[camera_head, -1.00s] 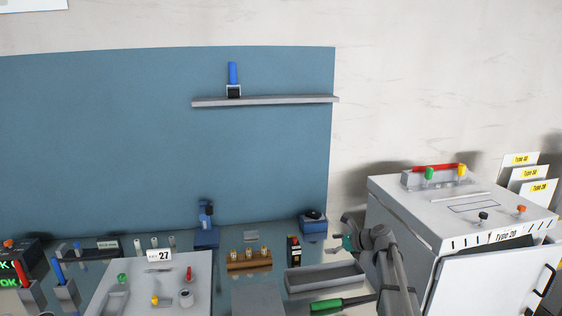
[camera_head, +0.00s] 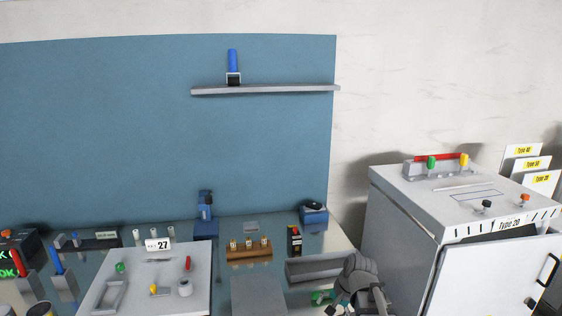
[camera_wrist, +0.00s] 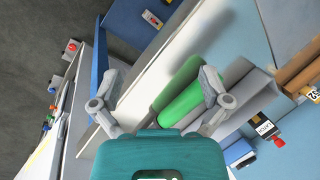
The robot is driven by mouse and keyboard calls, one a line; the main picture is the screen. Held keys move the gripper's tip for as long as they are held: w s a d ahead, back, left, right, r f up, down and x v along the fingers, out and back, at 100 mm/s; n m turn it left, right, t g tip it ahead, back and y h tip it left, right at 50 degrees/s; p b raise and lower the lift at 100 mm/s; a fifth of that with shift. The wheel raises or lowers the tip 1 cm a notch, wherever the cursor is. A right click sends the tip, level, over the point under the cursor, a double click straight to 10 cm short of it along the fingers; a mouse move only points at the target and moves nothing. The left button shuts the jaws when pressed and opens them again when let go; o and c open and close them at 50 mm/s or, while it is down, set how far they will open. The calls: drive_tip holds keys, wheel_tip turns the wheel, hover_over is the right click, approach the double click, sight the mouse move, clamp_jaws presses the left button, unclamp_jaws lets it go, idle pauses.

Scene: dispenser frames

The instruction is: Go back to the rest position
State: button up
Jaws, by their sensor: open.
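My gripper (camera_head: 330,304) is low at the front of the bench in the head view, partly hidden by my own wrist. In the wrist view my gripper (camera_wrist: 160,98) has its two fingers spread wide, with nothing held between them. Beyond the fingers lies a green-handled tool (camera_wrist: 183,95), apart from the gripper as far as I can tell. The same green tool (camera_head: 320,297) shows only in part in the head view, beside a long grey tray (camera_head: 315,266).
A white cabinet (camera_head: 400,205) labelled Type 20, its front door (camera_head: 490,280) ajar, stands close right of my arm. A wooden block (camera_head: 249,252) with brass pieces and a white panel (camera_head: 135,285) marked 27 lie left. Free space is above the bench, before the blue board (camera_head: 120,130).

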drive_tip(key=s+d+f+n+g+h+b, duration=0.1)
drive_tip(key=s+d+f+n+h, duration=0.1)
drive_tip(key=s+n, duration=0.4)
drive_tip(key=shift+s+f+n+h, duration=0.3)
drive_tip(key=shift+s+h, duration=0.6)
drive_tip(key=shift+s, duration=0.6)
drive_tip(key=shift+d, duration=0.1)
